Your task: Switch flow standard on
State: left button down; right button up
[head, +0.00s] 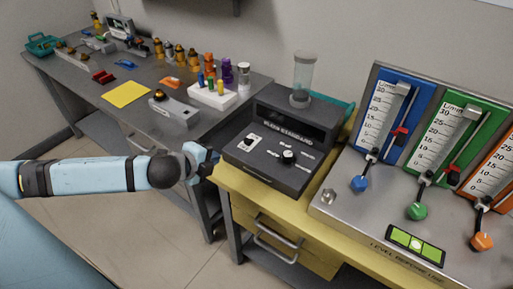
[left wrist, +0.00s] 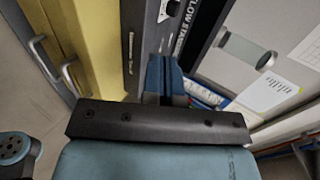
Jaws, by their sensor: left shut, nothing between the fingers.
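The flow standard (head: 262,171) is a dark box on the yellow bench, with a clear cylinder (head: 303,72) on top. Its sloped front has a small white switch (head: 250,141) at the left and a round black knob (head: 288,157). I cannot tell which way the switch is set. My left gripper (head: 211,162) is shut and empty, just left of the box's front left side. In the left wrist view, its blue fingers (left wrist: 164,75) point toward the box front (left wrist: 158,45), where part of the white switch (left wrist: 164,9) shows. My right gripper is not in view.
The yellow bench (head: 233,186) has drawers with metal handles (head: 275,236). A sloped panel with blue, green and orange flowmeters (head: 340,205) stands to the right. A grey table (head: 130,125) with small bottles and a yellow sheet (head: 126,94) is at the left.

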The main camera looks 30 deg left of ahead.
pick_arm(q)
jog(key=shift+r, duration=0.1)
send_near(246, 142)
jog(key=f, duration=0.2)
jog(key=shift+w+f, duration=0.3)
jog(key=shift+f, duration=0.05)
jog(key=w, duration=0.3)
jog(key=w+f, duration=0.1)
jog(key=shift+w+d, duration=0.25)
jog(key=shift+w, duration=0.5)
